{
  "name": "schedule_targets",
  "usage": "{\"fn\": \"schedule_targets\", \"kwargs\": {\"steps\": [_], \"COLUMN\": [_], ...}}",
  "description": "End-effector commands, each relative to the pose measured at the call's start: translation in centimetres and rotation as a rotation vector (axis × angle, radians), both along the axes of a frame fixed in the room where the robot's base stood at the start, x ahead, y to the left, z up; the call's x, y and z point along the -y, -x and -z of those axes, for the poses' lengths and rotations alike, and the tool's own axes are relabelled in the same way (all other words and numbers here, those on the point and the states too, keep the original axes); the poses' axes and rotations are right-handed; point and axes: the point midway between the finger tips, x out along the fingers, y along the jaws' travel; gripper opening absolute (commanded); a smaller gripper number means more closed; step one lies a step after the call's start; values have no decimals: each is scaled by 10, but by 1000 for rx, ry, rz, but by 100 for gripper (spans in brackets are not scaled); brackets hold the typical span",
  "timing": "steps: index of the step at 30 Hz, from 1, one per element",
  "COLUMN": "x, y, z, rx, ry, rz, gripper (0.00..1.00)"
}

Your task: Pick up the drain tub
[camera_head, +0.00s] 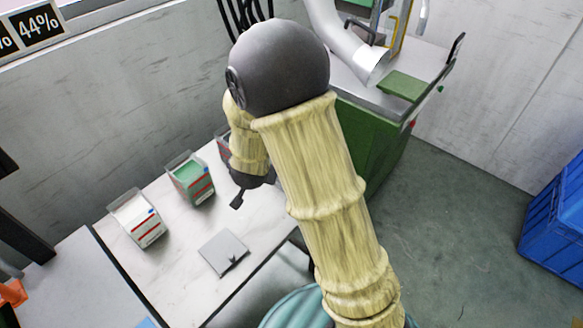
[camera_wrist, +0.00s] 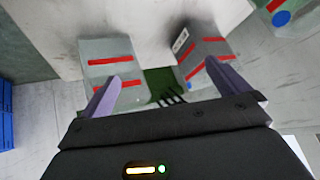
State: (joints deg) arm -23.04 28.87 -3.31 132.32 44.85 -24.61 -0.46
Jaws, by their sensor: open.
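I cannot tell which container is the drain tub. Several clear, red-striped tubs stand on the white table: one with white contents (camera_head: 137,218), one with green contents (camera_head: 189,180), and one mostly hidden behind my arm (camera_head: 222,146). In the wrist view, one striped tub (camera_wrist: 108,62) is at left, a second (camera_wrist: 203,58) is right of centre, and a third (camera_wrist: 290,14) is cut off at top right. My gripper (camera_wrist: 166,88) is open, its pale purple fingers spread with nothing held between them; the two nearer tubs are beyond the fingertips. In the head view my gripper is largely hidden by the arm.
A grey square plate (camera_head: 225,252) lies on the white table (camera_head: 180,275). A green cabinet (camera_head: 372,140) with a machine on top stands behind my arm. A blue crate (camera_head: 555,225) is at the right. The floor between cabinet and crate is clear.

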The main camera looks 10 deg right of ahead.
Motion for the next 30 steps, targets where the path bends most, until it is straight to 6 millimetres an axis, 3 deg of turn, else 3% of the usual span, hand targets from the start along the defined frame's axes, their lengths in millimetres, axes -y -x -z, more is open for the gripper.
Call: {"fn": "schedule_targets", "kwargs": {"steps": [6,10,14,22,30], "x": [-17,-22,-26,-31,-32], "y": [-18,-15,4,60,70], "z": [13,19,21,13,12], "rx": [137,234,348,554,584], "ry": [107,215,368,665,709], "rz": [175,292,409,576,602], "gripper": [100,100,100,100,100]}}
